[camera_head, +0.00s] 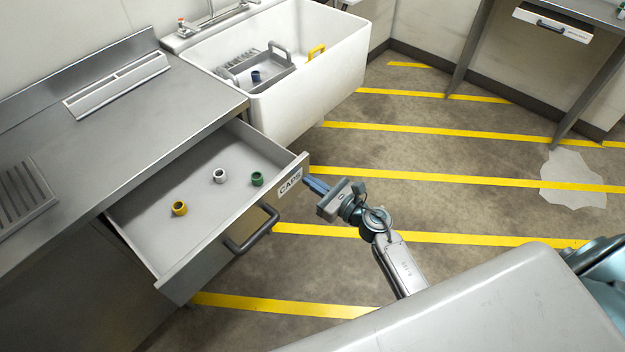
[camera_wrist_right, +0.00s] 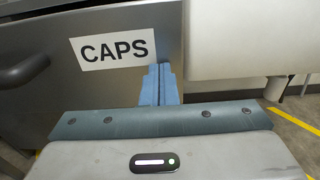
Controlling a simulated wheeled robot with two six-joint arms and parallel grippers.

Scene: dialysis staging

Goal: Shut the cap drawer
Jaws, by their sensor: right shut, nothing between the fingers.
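The cap drawer (camera_head: 238,225) is pulled out from the steel counter in the head view. Its front carries a CAPS label (camera_head: 290,181) and a dark bar handle (camera_head: 252,230). Inside lie a yellow cap (camera_head: 179,208), a white cap (camera_head: 219,175) and a green cap (camera_head: 257,179). My right gripper (camera_head: 310,183) is shut and empty, its fingertips at the drawer front beside the label, near the far end. In the right wrist view the blue fingers (camera_wrist_right: 159,85) point at the front just right of the label (camera_wrist_right: 112,49); whether they touch cannot be told. My left gripper is not in view.
A white sink (camera_head: 320,75) stands beyond the drawer, holding a grey basket (camera_head: 270,78) and a blue cap (camera_head: 256,76). Another table with a labelled drawer (camera_head: 552,24) is at the upper right. The yellow-striped floor (camera_head: 440,170) between is clear.

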